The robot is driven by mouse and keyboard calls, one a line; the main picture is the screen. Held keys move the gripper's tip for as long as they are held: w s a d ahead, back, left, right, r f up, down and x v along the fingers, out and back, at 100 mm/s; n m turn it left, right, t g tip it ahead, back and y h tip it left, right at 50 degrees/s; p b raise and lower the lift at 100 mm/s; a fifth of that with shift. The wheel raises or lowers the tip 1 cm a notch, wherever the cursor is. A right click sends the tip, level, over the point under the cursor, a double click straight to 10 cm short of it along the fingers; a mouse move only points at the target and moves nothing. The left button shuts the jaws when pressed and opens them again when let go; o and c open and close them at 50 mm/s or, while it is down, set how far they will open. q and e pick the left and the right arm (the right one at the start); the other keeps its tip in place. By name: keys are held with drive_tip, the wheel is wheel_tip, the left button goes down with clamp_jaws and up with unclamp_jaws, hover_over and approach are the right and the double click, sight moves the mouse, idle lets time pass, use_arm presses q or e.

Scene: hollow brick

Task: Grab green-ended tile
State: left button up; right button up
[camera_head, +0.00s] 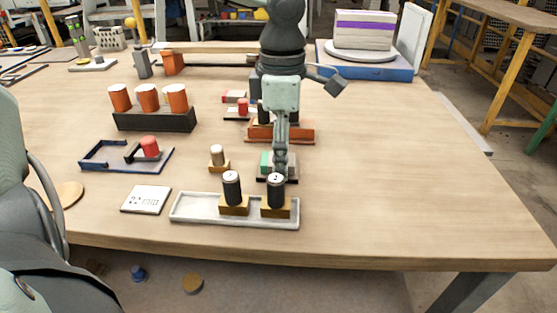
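The green-ended tile (265,162) lies near the middle of the table, just behind the white tray. Only part of it shows, with a green end at its left. My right gripper (280,168) points down from above at the tile and hides part of it. Its fingers overlap in this view, so I cannot tell whether they are open or shut, or whether they touch the tile. A link of my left arm shows at the left edge; my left gripper is out of view.
The white tray (192,210) holds two dark cylinders on yellow blocks in front. A small peg (217,153) stands to the left. A black rack (150,124) holds orange cups; a reddish block (300,134) lies behind. The table's right side is clear.

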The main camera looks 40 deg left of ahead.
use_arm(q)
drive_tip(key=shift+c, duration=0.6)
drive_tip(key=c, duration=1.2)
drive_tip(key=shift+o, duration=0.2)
